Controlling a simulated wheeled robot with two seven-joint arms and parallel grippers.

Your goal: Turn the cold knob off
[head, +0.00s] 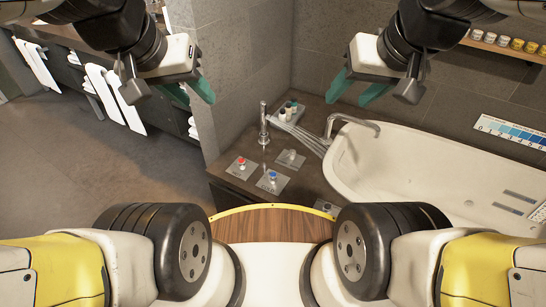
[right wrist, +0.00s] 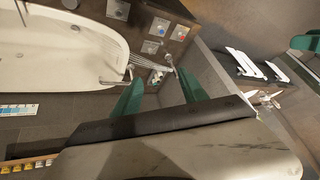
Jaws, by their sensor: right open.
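The blue-marked cold knob (head: 272,175) stands on a small square metal plate on the dark vanity counter, right of the red-marked knob (head: 241,160). In the right wrist view, the blue knob (right wrist: 162,31) is small, near the top, and its turn angle is too small to read. My left gripper (head: 200,102) hangs high at the left, its teal fingers apart, holding nothing. My right gripper (head: 347,102) is open and empty, high above the counter's back and the tub's left end. Neither gripper touches a knob.
A tall faucet (head: 263,122) stands behind the knobs. A small tray with bottles (head: 287,112), another metal plate with a knob (head: 290,157) and the tub spout (head: 352,122) are close by. The white bathtub (head: 430,165) fills the right. Open floor lies left.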

